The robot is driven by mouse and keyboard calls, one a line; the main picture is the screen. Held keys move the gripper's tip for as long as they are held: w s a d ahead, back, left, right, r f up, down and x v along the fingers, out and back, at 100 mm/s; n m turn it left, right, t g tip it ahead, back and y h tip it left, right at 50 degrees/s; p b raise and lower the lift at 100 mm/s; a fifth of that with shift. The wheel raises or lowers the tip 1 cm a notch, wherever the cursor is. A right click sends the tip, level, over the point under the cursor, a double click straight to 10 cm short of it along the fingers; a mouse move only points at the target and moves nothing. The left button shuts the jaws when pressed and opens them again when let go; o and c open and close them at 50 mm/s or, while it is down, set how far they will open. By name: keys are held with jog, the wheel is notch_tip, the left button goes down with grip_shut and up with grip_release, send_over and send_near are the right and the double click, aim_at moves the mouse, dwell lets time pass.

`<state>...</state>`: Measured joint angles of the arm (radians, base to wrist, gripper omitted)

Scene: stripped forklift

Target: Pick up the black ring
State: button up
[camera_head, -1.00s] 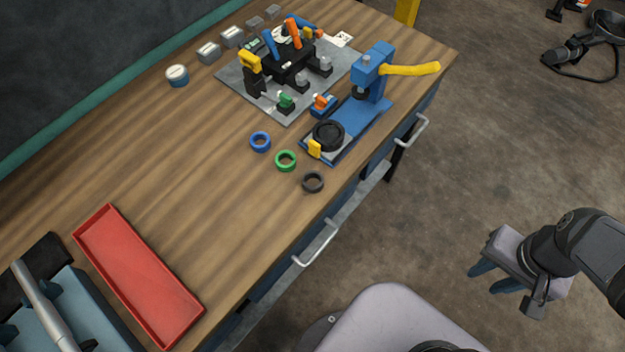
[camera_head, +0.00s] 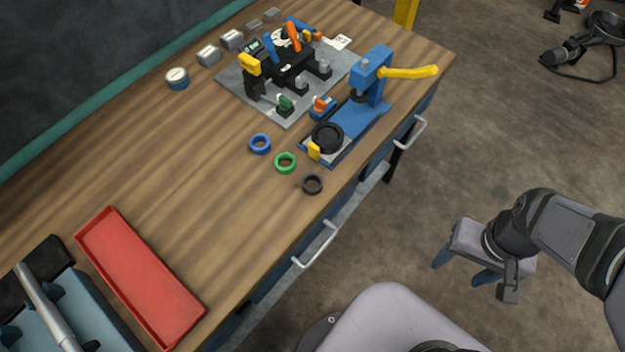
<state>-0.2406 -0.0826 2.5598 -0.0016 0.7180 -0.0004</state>
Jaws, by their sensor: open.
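The black ring (camera_head: 313,176) lies flat on the wooden workbench (camera_head: 190,190), close to its front edge. It is the nearest of three small rings in a slanting row. My gripper (camera_head: 462,272) is at the lower right, out over the floor, well to the right of the bench and apart from the ring. Its two blue-grey fingers are apart with nothing between them.
A green ring (camera_head: 285,162) and a blue ring (camera_head: 260,144) lie beside the black one. A blue press (camera_head: 368,92) with a yellow lever stands behind it. A red tray (camera_head: 101,238) lies at the left. Drawer handles (camera_head: 318,243) stick out from the bench front.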

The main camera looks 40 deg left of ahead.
jog(key=s+a+f+n+g+h+p, duration=0.1)
jog(key=s+a+n, duration=0.35)
jog(key=a, duration=0.35)
jog(key=r+n+t+y+p, duration=0.1)
jog(key=r+n+t+p, duration=0.1)
jog(key=n, duration=1.4)
send_over(313, 186)
jog(key=s+d, duration=0.2)
jog(key=shift+w+f, duration=0.15)
jog(key=shift+w, duration=0.05)
jog(key=r+n, duration=0.1)
jog(key=n, duration=0.4)
jog(key=a+r+n, duration=0.1)
jog(key=n, duration=0.5)
jog(key=w+a+r+n, duration=0.1)
jog(key=n, duration=0.5)
jog(key=shift+a+r, duration=0.1)
jog(key=shift+w+f+p, duration=0.15)
jog(key=shift+f+p, duration=0.7)
jog(key=shift+f, duration=1)
jog(key=shift+w+f+p, duration=0.1)
jog(key=shift+f+p, duration=0.7)
jog(key=shift+f, duration=1)
jog(key=c, duration=1.1)
